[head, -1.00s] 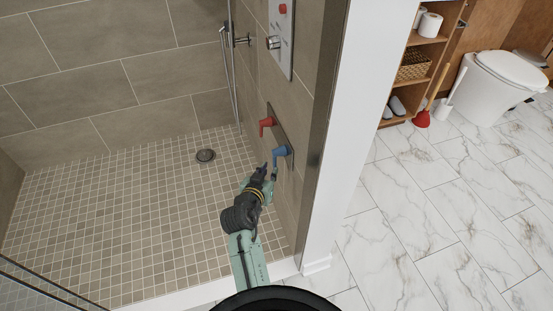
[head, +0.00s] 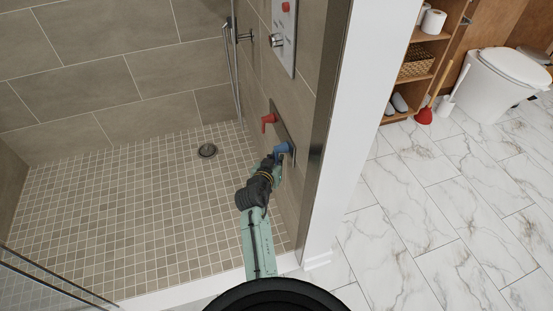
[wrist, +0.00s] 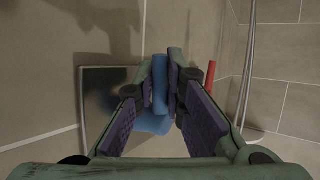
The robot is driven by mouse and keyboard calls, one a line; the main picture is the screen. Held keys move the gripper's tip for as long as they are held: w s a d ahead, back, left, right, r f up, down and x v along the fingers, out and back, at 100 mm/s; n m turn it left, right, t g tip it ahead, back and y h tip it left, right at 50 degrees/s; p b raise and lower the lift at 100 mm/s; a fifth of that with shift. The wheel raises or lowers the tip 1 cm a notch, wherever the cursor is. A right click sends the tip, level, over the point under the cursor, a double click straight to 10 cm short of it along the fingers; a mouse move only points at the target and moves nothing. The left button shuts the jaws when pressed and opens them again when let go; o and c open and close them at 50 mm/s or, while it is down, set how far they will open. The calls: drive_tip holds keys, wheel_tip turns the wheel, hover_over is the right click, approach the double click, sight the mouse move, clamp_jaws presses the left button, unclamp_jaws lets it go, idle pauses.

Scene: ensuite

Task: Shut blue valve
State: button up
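The blue valve (head: 283,149) has a blue lever on a metal plate on the tiled shower wall. My gripper (head: 275,163) is at this lever, low beside the wall. In the wrist view the blue lever (wrist: 160,90) stands between the two fingertips of my gripper (wrist: 161,72). The pads are close on both sides of it and appear shut on it. Part of the lever is hidden behind the fingers. The blue base of the valve shows below the lever, in front of the metal plate (wrist: 103,95).
A red valve (head: 268,121) is on the same plate, just beyond the blue one. A shower control panel (head: 284,40) is higher on the wall. A white wall end (head: 345,130) stands to the right. The shower floor (head: 120,210) to the left is clear, with a drain (head: 207,151).

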clamp_jaws()
drive_tip(key=f+b, duration=0.1)
drive_tip(key=b, duration=0.3)
drive_tip(key=shift+w+t, duration=0.15)
drive_tip(key=shift+t, duration=0.15)
drive_tip(key=b, duration=0.3)
drive_tip(key=shift+w+a+m+t, duration=0.1)
drive_tip(key=shift+w+m+t, duration=0.05)
drive_tip(key=shift+m+t, duration=0.2)
drive_tip(key=shift+w+r+t+b, duration=0.1)
drive_tip(key=shift+r+t+b, duration=0.2)
drive_tip(key=shift+b, duration=0.65)
drive_tip(key=shift+r, duration=0.2)
